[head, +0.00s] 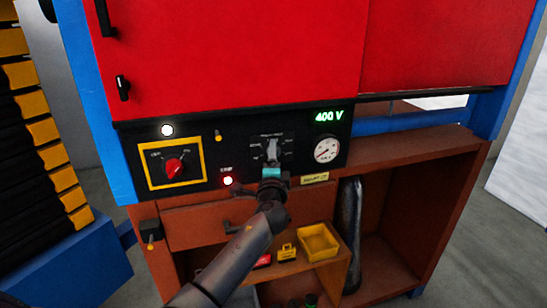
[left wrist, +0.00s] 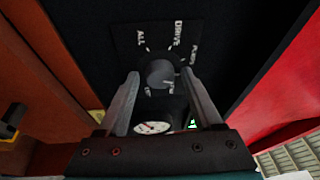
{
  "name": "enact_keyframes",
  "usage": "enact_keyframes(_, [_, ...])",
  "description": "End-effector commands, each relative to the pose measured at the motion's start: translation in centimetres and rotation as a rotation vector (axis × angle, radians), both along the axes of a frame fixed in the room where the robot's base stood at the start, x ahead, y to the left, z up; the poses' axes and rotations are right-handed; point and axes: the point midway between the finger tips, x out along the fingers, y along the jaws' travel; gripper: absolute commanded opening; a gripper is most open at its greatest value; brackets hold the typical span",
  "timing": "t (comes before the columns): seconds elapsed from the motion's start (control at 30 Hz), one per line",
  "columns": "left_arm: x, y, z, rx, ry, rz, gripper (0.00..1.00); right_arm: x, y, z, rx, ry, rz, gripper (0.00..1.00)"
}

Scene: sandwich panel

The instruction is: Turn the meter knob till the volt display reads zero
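The black control panel (head: 205,140) carries a green volt display (head: 328,116) reading 400 V. The meter knob (left wrist: 160,73) is a dark round knob on a plate with labels such as ALL and DRIVE around it. In the head view the knob (head: 272,150) is partly hidden by my left gripper (head: 272,163). In the left wrist view my left gripper (left wrist: 161,77) is open, one finger on each side of the knob, with a small gap showing at each side. My right gripper is not in view.
A round white gauge (head: 326,149) is right of the knob. Red cabinet doors (head: 230,50) are above. A yellow bin (head: 318,241) sits on the shelf below.

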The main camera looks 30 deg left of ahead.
Motion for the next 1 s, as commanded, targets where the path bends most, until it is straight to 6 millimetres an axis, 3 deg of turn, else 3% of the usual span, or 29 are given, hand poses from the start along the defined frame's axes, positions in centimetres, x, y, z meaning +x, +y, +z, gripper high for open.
enact_keyframes(0.47, [-0.7,-0.5,-0.2,-0.003,0.001,-0.002,0.75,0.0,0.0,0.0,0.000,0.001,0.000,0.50])
enact_keyframes(1.0, [-8.3,-5.0,-1.2,-0.003,0.002,-0.002,0.75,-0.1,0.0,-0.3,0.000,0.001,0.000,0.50])
